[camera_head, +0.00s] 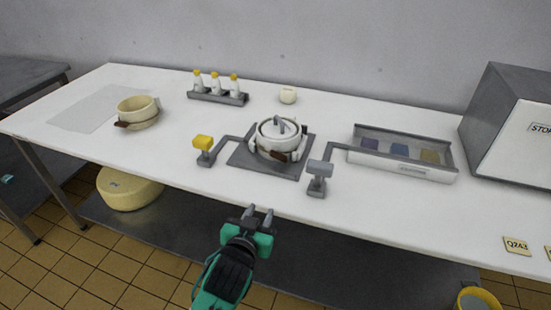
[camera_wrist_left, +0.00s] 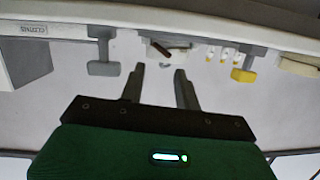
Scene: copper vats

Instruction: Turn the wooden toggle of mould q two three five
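A white round mould (camera_head: 279,133) sits on a dark grey plate in the middle of the table, with a metal part across its top. A brown wooden toggle (camera_head: 281,156) is on its front side. A brown toggle also shows in the left wrist view (camera_wrist_left: 160,48). A second, cream mould (camera_head: 138,108) with a brown toggle (camera_head: 122,124) stands at the left. I cannot read a number on either mould. My left gripper (camera_head: 259,212) is open and empty, in front of the table edge and apart from both moulds; its fingers show in the left wrist view (camera_wrist_left: 158,80).
A yellow-topped post (camera_head: 204,147) and a grey-topped post (camera_head: 319,176) flank the plate. Several yellow-capped bottles (camera_head: 215,82) stand behind. A grey tray (camera_head: 402,169) and a grey box (camera_head: 510,120) are at the right. A tag reads Q243 (camera_head: 517,245).

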